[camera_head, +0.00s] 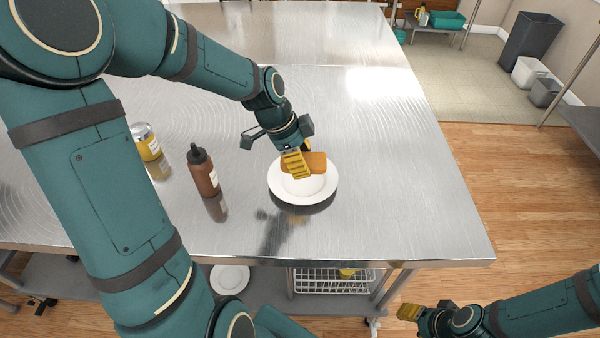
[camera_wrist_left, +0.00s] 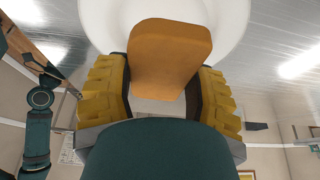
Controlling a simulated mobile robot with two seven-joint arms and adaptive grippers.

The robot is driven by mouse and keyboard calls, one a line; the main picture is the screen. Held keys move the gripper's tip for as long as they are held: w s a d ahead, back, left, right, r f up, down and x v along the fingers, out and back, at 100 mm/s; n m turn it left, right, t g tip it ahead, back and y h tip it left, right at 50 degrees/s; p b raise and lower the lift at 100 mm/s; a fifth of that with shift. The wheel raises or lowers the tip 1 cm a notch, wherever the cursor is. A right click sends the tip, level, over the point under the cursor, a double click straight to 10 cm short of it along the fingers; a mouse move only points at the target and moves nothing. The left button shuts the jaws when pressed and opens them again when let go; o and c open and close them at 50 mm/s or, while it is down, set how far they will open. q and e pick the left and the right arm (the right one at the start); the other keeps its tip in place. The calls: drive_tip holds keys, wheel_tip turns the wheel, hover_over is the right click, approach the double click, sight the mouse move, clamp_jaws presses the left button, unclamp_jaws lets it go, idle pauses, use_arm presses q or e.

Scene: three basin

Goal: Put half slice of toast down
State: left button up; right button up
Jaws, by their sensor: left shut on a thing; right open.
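The half slice of toast (camera_head: 317,161) is a golden-brown piece at the far side of the white plate (camera_head: 324,192). My left gripper (camera_head: 298,165) is over the plate, its yellow fingers partly covering the toast. In the left wrist view the toast (camera_wrist_left: 170,55) stands between the two fingers of the left gripper (camera_wrist_left: 158,92), with the plate (camera_wrist_left: 236,22) beyond it. I cannot tell whether the toast touches the plate. My right gripper (camera_head: 410,312) is open and empty, low at the right, off the table.
The plate is on a steel table (camera_head: 400,200) near its front edge. A brown sauce bottle (camera_head: 203,172) and a yellow jar (camera_head: 146,142) stand left of it. The tabletop right of the plate is clear. A wire basket (camera_head: 330,281) and another plate (camera_head: 230,279) are on the shelf below.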

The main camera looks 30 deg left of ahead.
sight(301, 180)
use_arm(q)
drive_tip(key=shift+f+b, duration=0.45)
drive_tip(key=shift+f, duration=1.6)
drive_tip(key=shift+f, duration=0.15)
drive_tip(key=o, duration=0.8)
